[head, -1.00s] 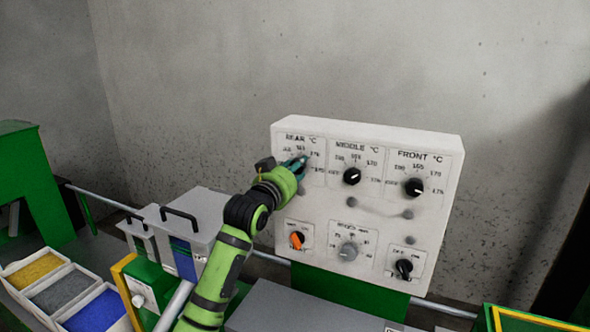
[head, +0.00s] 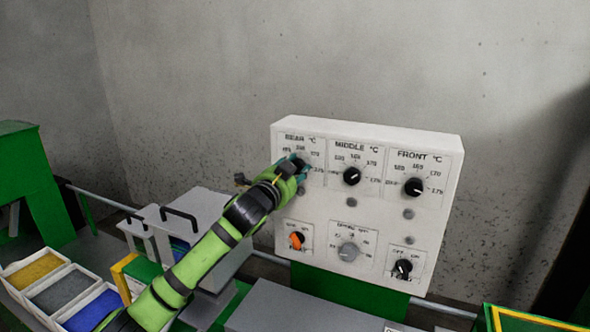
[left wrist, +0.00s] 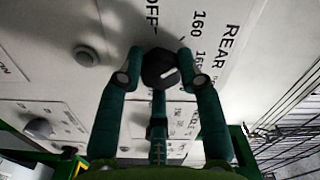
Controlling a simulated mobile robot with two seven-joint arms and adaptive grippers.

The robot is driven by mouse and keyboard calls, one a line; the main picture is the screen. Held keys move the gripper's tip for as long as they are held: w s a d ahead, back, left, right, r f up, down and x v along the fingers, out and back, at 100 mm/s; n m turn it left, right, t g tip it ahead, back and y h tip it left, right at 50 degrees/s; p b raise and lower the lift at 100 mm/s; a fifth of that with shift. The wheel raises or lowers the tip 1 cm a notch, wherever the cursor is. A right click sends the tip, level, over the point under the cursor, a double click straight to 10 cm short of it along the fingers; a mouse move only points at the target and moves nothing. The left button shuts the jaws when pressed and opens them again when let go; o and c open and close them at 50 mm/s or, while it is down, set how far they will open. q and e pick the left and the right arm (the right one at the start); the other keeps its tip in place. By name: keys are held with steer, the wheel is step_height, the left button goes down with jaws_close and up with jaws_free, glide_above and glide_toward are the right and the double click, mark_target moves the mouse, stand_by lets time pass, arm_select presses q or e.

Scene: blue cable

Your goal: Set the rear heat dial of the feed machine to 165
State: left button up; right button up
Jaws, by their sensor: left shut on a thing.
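The control panel (head: 375,215) is a white box with REAR, MIDDLE and FRONT heat dials along its top. My left gripper (head: 300,164) is at the REAR dial and mostly covers it in the head view. In the left wrist view the gripper (left wrist: 160,66) has its dark teal fingers shut on the black rear dial (left wrist: 159,70), one on each side. The dial's white mark points right and slightly up in that view, on the side of the printed 160 and the partly covered number beside it. The exact setting cannot be told. My right gripper is not in view.
The middle dial (head: 352,176) and front dial (head: 414,187) sit to the right. An orange switch (head: 296,240), a grey knob (head: 348,251) and a black switch (head: 403,267) are below. Bins of coloured pellets (head: 90,308) stand at lower left.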

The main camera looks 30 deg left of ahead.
arm_select(q)
steer(key=shift+a+m, duration=0.1)
steer(key=shift+m, duration=3.7)
steer(key=o, duration=1.1)
steer(key=shift+o, duration=0.2)
steer(key=s, duration=1.2)
steer(key=shift+d, duration=0.25)
